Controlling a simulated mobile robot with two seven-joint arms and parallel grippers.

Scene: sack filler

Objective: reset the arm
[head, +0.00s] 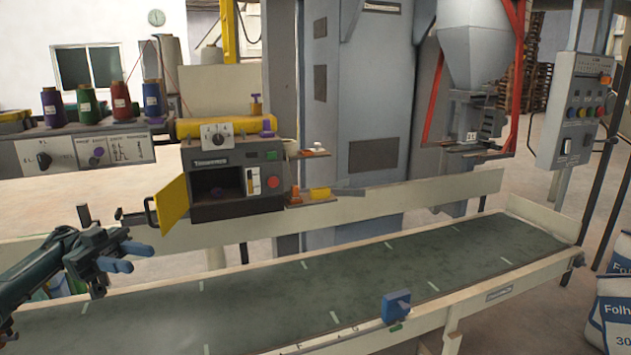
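My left arm comes in from the left edge above the conveyor. Its dark gripper (126,257) has two blue fingertips, which are apart with nothing between them. It is in front of and below the open yellow door (172,204) of the sewing machine box (236,178), apart from it. My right gripper is not in view.
The green conveyor belt (330,270) runs across the front and is bare. A blue switch box (396,307) is on its near rail. Thread spools stand at the left, a control panel (577,110) at the right, and white sacks (612,315) at lower right.

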